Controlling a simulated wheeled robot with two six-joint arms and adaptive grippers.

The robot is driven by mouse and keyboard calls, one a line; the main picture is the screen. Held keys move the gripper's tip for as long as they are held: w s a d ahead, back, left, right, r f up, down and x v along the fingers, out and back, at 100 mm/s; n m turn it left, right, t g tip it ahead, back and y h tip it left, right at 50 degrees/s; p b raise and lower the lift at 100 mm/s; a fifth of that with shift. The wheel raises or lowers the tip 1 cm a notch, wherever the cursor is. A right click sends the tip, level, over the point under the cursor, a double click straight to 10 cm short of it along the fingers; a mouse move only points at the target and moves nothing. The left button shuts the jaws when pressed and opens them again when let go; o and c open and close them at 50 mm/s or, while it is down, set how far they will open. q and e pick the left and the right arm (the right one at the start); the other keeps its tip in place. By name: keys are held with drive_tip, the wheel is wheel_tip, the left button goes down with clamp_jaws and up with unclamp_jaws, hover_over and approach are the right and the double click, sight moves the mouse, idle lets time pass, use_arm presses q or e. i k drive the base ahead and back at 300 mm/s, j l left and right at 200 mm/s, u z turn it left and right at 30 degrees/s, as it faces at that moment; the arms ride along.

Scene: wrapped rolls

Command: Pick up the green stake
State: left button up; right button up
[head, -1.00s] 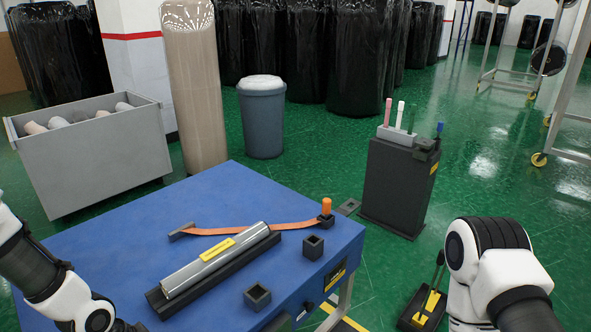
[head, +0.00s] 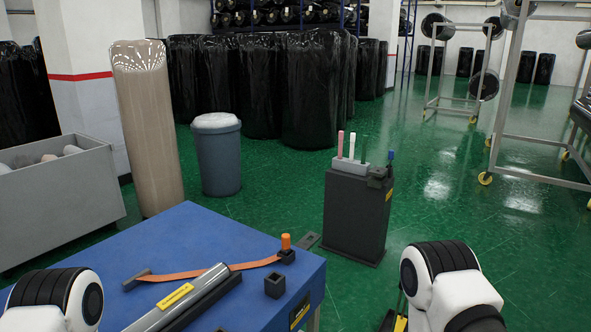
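The green stake (head: 364,150) is a thin dark green stick standing upright in a light grey holder (head: 350,164) on top of a dark pedestal (head: 353,215). A pink stake (head: 340,145) and a white stake (head: 352,146) stand in the same holder to its left. A blue-topped stake (head: 391,157) stands to its right in a separate dark socket. My arms show at the lower left and lower right, but both grippers are out of the picture. The lower end of the green stake is hidden in the holder.
A grey bin (head: 218,155) stands behind. Green floor is clear right of the pedestal.

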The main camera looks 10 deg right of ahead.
sight(364, 138)
drive_tip(key=i+l, duration=0.15)
drive_tip(key=l, duration=0.25)
drive_tip(key=i+l, duration=0.15)
drive_tip(key=l, duration=0.25)
drive_tip(key=i+l, duration=0.15)
drive_tip(key=l, duration=0.25)
drive_tip(key=i+l, duration=0.15)
drive_tip(key=l, duration=0.25)
drive_tip(key=i+l, duration=0.15)
drive_tip(key=l, duration=0.25)
drive_tip(key=i+l, duration=0.2)
drive_tip(key=l, duration=0.2)
drive_tip(key=i+l+u, duration=0.1)
drive_tip(key=l, duration=0.3)
drive_tip(key=i+l, duration=1)
drive_tip(key=l, duration=0.15)
drive_tip(key=l+u, duration=0.25)
drive_tip(key=l, duration=1.05)
